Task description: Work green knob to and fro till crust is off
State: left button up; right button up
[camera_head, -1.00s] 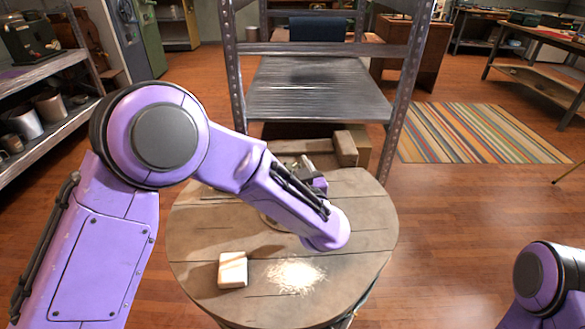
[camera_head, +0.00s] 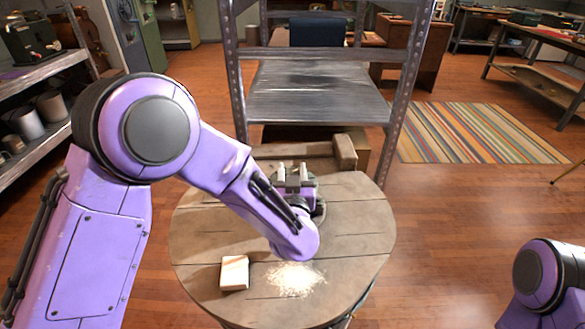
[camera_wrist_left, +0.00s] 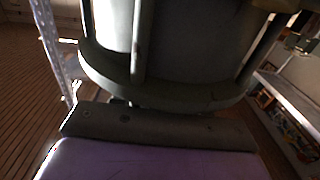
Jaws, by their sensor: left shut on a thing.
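My left gripper (camera_head: 293,181) is over the back half of the round wooden table, mostly hidden by my own purple wrist. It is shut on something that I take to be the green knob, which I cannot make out. A dark, rounded thing (camera_head: 319,208) shows just right of the wrist. In the left wrist view a grey-green, round-bottomed body with upright bars (camera_wrist_left: 160,95) fills the top, very close. I cannot tell whether any crust is on the knob. My right gripper is out of view.
On the round table (camera_head: 205,222) a small white block (camera_head: 234,272) lies at the front left. Beside it is a pale speckled patch (camera_head: 295,279), powder or light. A metal shelf (camera_head: 318,95) stands just behind. The table's right side is clear.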

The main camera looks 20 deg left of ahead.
pick_arm(q)
jog(key=m+h, duration=0.2)
jog(key=h, duration=0.2)
jog(key=shift+m+t, duration=0.4)
jog(key=shift+m+g+h+b, duration=0.2)
jog(key=shift+m+h+b, duration=0.15)
jog(key=shift+m+h, duration=1.05)
jog(key=shift+m+g+h+b, duration=0.25)
jog(key=shift+m+h, duration=0.45)
jog(key=shift+h, duration=1.3)
jog(key=o, duration=0.9)
jog(key=shift+o, duration=0.2)
